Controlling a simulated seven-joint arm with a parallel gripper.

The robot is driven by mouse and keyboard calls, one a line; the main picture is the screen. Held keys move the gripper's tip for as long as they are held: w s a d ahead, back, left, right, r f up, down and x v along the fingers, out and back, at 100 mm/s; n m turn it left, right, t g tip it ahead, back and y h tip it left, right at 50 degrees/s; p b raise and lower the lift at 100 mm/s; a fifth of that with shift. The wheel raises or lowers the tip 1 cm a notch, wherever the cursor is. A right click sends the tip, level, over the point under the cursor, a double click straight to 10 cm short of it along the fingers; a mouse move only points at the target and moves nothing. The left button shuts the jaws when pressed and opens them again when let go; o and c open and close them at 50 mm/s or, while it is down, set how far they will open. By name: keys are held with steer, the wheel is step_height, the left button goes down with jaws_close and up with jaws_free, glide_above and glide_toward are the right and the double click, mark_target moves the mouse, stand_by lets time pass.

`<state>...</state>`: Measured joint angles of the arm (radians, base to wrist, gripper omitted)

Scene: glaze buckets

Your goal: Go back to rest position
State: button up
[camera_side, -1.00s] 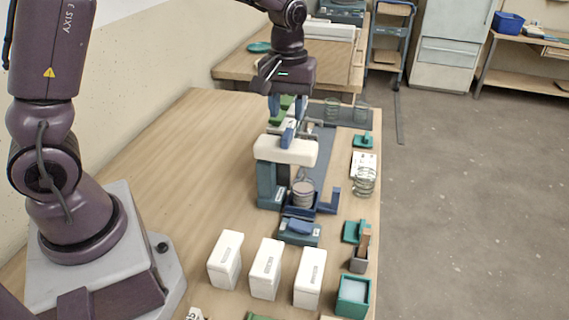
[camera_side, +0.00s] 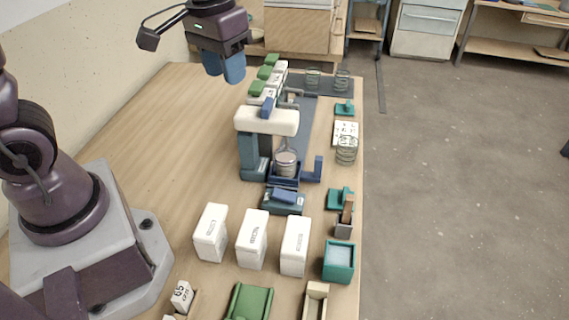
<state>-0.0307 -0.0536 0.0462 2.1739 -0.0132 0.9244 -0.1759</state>
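My gripper (camera_side: 224,68) hangs in the air above the far left part of the table, pointing down. Its two blue fingers are close together, and nothing shows between or below them; whether they fully meet cannot be told. It is left of and apart from the white-topped press-like stand (camera_side: 266,121). A round pale bucket (camera_side: 286,163) sits in the blue holder (camera_side: 284,181) under the stand's right side.
Three white boxes (camera_side: 251,240) stand in a row near the front. Green-lidded containers (camera_side: 262,88) line up behind the stand. Wire coils (camera_side: 346,151) and a teal box (camera_side: 339,262) are along the right edge. The table's left half (camera_side: 165,140) is clear.

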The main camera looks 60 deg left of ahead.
steer(key=s+d+r+m+t, duration=0.2)
steer(key=s+r, duration=0.4)
steer(key=s, duration=0.4)
steer(key=shift+r+m+t, duration=0.15)
steer(key=shift+m+t, duration=0.35)
steer(key=shift+t, duration=0.7)
